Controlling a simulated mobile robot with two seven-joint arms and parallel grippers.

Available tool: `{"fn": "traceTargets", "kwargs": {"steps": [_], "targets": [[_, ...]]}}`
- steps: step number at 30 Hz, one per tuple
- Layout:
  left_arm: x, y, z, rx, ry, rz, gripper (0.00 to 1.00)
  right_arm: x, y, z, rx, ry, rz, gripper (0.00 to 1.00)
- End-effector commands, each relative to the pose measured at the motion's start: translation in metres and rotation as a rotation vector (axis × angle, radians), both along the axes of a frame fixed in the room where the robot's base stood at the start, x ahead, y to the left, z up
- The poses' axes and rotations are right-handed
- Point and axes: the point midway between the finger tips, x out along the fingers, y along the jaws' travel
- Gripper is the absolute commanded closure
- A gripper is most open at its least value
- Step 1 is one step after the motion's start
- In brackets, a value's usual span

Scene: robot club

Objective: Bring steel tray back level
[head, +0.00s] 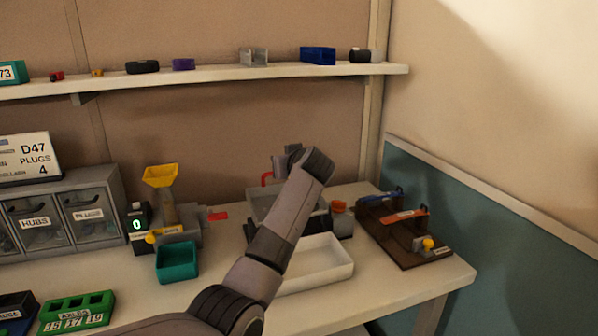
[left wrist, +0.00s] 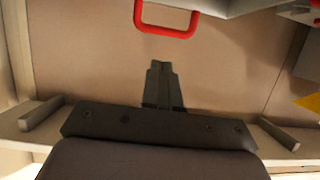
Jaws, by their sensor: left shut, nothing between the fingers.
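The steel tray (head: 262,203) stands at the back of the bench, partly hidden behind my left arm. A red handle (head: 266,179) rises at its back left. I cannot tell its exact tilt. My left gripper (head: 281,160) is above the tray's back side, close to the handle. In the left wrist view, my left gripper (left wrist: 163,68) is shut and empty. There the red handle (left wrist: 167,32) is just beyond the fingertips, apart from them, and a grey part of the tray (left wrist: 240,8) shows at the top. My right gripper is not in view.
An open white bin (head: 320,270) is in front of the tray. A yellow-funnel device (head: 172,210) and a teal bin (head: 177,262) stand left. A brown board with tools (head: 405,232) is right. A wall shelf (head: 215,74) runs above; drawers (head: 85,210) stand far left.

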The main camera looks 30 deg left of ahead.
Motion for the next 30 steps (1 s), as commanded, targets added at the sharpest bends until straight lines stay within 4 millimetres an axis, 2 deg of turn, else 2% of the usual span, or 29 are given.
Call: {"fn": "traceTargets", "kwargs": {"steps": [15,21,30], "targets": [[-0.045,-0.054,0.012,-0.001,0.001,0.0,1.0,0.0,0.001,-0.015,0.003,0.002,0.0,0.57],[-0.052,-0.061,0.015,0.0,0.001,0.002,1.0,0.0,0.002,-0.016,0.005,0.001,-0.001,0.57],[-0.052,-0.061,0.015,0.0,0.002,0.002,1.0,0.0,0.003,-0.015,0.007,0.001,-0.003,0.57]]}}
